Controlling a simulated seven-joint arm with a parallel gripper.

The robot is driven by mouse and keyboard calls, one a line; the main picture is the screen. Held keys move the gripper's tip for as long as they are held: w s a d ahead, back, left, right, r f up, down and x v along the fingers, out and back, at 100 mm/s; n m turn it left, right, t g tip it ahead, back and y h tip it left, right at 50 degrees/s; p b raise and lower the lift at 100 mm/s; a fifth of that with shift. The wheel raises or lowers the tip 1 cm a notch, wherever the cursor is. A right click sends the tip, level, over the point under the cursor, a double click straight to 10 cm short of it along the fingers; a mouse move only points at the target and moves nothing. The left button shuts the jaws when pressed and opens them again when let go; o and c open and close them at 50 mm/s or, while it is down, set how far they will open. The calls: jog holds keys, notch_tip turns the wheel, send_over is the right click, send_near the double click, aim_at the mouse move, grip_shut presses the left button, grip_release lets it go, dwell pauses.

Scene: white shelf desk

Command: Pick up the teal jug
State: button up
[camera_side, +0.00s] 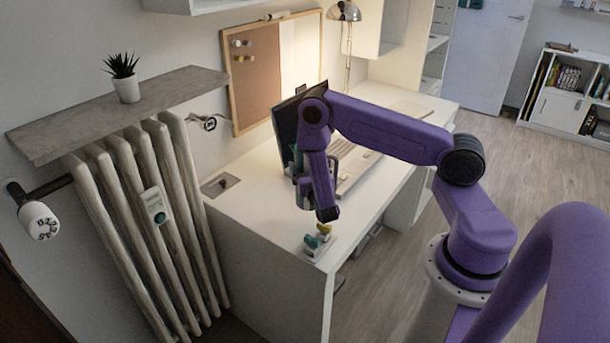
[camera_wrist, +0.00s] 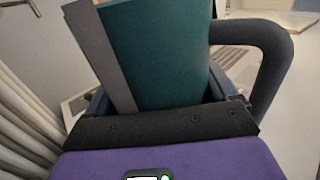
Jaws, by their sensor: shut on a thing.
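The teal jug (camera_wrist: 165,50) fills the middle of the wrist view. It has a grey strip down its left side and a thick dark handle (camera_wrist: 281,65) curving out on the right. My gripper (camera_wrist: 160,108) is shut on the jug's body, and the handle is outside the jaws. The jug's lower part is hidden behind the gripper. In the side view, my arm hides most of the jug and the fingers over the desk. I cannot tell whether the jug's base touches the desk.
The white desk (camera_side: 255,213) has a dark monitor (camera_side: 286,125) at the back and small teal and yellow items (camera_side: 318,238) near its front corner. A ribbed radiator (camera_side: 135,205) stands to the left. The desktop's left part is mostly clear.

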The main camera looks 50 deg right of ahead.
jog(key=s+a+r, duration=0.4)
jog(key=s+r, duration=0.4)
jog(key=s, duration=0.3)
jog(key=shift+s, duration=0.3)
jog(key=w+a+f, duration=0.4)
jog(key=w+a, duration=0.2)
jog(key=w, duration=0.4)
jog(key=w+a+f, duration=0.5)
jog(key=w+a, duration=0.1)
jog(key=w, duration=0.4)
jog(key=f+x, duration=0.1)
jog(key=x, duration=0.8)
jog(key=w+a+f+x, duration=0.1)
jog(key=f+x, duration=0.1)
jog(key=x, duration=0.7)
jog(key=shift+w+f+n+t+y, duration=0.2)
jog(key=shift+f+n+t+y, duration=0.1)
jog(key=shift+y, duration=0.1)
jog(key=shift+a+f, duration=0.1)
jog(key=shift+a, duration=0.05)
jog(key=o, duration=0.9)
jog(key=shift+o, duration=0.2)
